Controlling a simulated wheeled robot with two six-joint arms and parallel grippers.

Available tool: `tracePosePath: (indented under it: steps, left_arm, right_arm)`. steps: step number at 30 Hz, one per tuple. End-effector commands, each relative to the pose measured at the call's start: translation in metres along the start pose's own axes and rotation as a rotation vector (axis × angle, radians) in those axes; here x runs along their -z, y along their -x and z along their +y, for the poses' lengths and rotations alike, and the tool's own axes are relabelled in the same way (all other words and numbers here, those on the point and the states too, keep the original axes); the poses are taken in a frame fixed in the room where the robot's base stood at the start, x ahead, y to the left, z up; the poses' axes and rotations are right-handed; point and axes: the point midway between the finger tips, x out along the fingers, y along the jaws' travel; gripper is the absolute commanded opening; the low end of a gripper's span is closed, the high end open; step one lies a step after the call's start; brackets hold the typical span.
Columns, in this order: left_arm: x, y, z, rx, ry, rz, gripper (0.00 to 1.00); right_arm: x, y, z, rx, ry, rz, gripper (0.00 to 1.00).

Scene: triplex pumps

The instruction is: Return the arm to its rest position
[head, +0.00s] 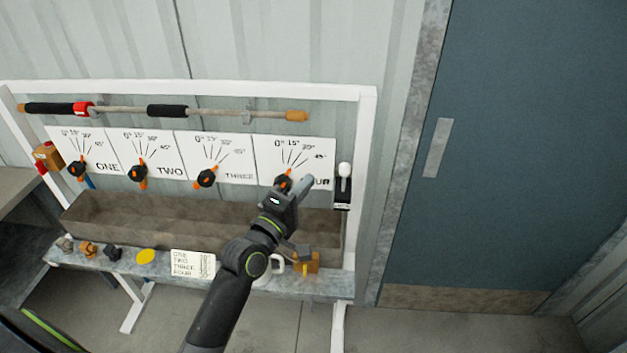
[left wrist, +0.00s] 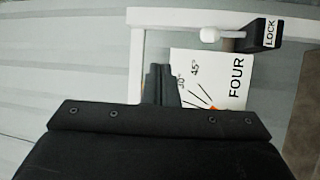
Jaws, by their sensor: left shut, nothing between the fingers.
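My left arm reaches up from the bottom of the head view. Its gripper (head: 300,187) is shut and empty, in front of the lower right of the panel marked FOUR (head: 318,155). It partly covers the black knob of panel FOUR (head: 283,182); I cannot tell whether it touches it. In the left wrist view the shut fingers (left wrist: 158,82) stand before the FOUR panel (left wrist: 212,75), and most of its knob is hidden. My right gripper is not in view.
Panels ONE (head: 85,150), TWO (head: 153,157) and THREE (head: 215,158) with black knobs stand left. A white-knobbed lock lever (head: 344,172) is close right of my gripper. Below are a trough (head: 130,222) and a shelf (head: 225,283) with small parts. A blue door (head: 520,150) is right.

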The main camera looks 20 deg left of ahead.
Motion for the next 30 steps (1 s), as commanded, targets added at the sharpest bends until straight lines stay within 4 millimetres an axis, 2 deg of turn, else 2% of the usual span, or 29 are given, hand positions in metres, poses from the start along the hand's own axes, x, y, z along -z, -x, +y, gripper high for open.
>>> tracePosePath:
  steps: [6,17,20,23,26,30]
  left_arm:
    - [0.0,0.004,0.003,-0.001,0.001,0.0,0.0]
    - [0.0,0.004,0.003,-0.001,0.0,0.0,0.0]
    - [0.001,0.004,-0.006,0.016,-0.011,0.003,0.0]
    - [0.004,0.007,-0.041,0.082,-0.057,0.014,0.0]
    - [0.009,0.017,-0.102,0.202,-0.146,0.024,0.0]
    - [0.015,0.05,-0.206,0.413,-0.308,0.007,0.0]
  right_arm:
    - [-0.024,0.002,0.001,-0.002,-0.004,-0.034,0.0]
    - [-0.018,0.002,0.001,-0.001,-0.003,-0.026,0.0]
    - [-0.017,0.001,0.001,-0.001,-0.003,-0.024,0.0]
    - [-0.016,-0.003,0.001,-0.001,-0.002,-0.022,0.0]
    - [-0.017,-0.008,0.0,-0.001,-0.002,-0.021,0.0]
    - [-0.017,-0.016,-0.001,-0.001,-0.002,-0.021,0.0]
